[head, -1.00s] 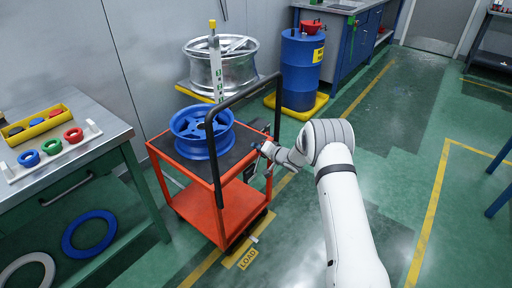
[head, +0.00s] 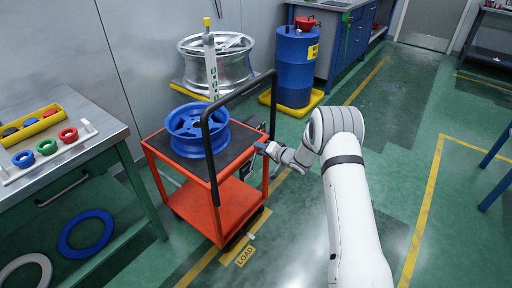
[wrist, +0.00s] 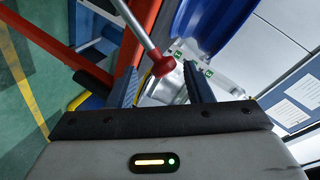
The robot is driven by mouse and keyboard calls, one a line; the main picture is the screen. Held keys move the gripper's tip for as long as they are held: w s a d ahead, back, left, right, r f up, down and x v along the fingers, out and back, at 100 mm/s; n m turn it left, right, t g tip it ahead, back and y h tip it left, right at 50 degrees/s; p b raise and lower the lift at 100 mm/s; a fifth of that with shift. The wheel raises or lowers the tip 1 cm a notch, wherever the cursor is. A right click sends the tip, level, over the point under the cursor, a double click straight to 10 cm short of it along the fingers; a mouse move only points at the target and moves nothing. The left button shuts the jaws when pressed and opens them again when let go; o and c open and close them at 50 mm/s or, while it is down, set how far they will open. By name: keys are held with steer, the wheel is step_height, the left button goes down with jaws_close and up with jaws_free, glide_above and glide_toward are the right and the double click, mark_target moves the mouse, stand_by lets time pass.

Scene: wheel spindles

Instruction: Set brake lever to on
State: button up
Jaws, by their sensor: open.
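The brake lever (wrist: 141,27) is a thin grey rod with a red knob (wrist: 161,66) in the wrist view. The knob hangs between the two dark fingers of my gripper (wrist: 160,80), with gaps on both sides. My gripper is open and not closed on it. In the head view my gripper (head: 265,148) is at the right side of the red cart (head: 216,212), near its handle. The lever is too small to make out there. Lettering for the lever's on or off position is not readable.
A blue wheel (head: 188,132) lies on the cart, beside the black handle bar (head: 240,98). A silver rim (head: 230,72) and blue drum (head: 297,68) stand behind. A workbench (head: 98,142) is at left. Open floor (head: 420,140) lies to the right.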

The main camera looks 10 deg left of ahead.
steer(key=shift+v, duration=1.4)
steer(key=shift+f, duration=0.1)
steer(key=s+d+r+t+h+p, duration=0.15)
steer(key=d+r+h, duration=0.35)
steer(key=r, duration=0.5)
steer(key=s+d+r+h+p, duration=0.25)
steer(key=d+r, duration=0.35)
steer(key=r, duration=0.3)
steer(key=s+d+r+g+h+p, duration=0.2)
steer(key=s+d+r+h+p, duration=0.15)
steer(key=s+d+r, duration=0.55)
steer(key=s+r+n+g+p, duration=0.1)
steer(key=s+r+g+p, duration=0.1)
steer(key=s, duration=1.4)
steer(key=s+r+n+g+p, duration=0.1)
steer(key=s+r+g, duration=0.3)
steer(key=s, duration=1.2)
step_height(320, 180, up, 2)
steer(key=shift+a+r+y+p, duration=0.25)
steer(key=shift+a+p, duration=0.25)
steer(key=shift+p, duration=0.35)
